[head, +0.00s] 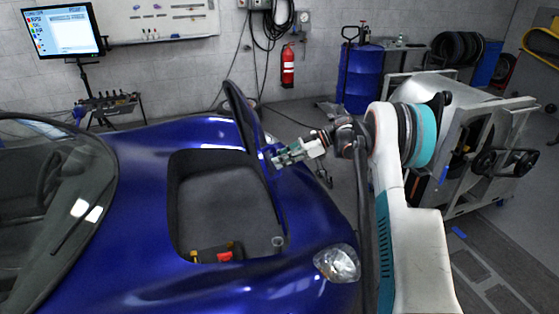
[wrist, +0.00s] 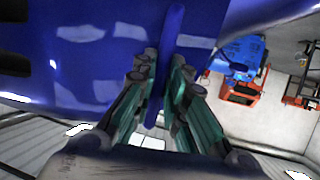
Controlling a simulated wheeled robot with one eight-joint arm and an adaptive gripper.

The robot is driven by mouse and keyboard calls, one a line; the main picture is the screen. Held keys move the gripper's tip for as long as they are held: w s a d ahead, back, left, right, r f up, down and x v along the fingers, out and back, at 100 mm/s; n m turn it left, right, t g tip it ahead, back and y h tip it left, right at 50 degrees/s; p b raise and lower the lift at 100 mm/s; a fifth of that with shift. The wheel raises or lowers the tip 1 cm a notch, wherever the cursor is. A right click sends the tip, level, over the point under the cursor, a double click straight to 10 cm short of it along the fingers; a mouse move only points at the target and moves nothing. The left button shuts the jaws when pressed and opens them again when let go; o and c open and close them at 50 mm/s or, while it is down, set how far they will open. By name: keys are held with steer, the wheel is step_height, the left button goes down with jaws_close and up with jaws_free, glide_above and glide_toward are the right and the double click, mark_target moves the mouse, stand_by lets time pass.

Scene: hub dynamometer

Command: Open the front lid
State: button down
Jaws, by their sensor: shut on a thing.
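The front lid (head: 243,118) of the blue car stands raised on edge at the right side of the front compartment. The compartment (head: 225,205) is uncovered, with a grey lining. The exact contact at the fingertips is partly hidden by the fingers in the wrist view.
The headlight (head: 337,263) is close to my arm. A grey machine (head: 490,150) stands right of my arm. A fire extinguisher (head: 288,66) hangs on the back wall.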

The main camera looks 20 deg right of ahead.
steer(key=c, duration=1.6)
jaws_free()
steer(key=shift+f, duration=0.1)
steer(key=v, duration=1.2)
steer(key=shift+w, duration=0.15)
steer(key=shift+d, duration=0.1)
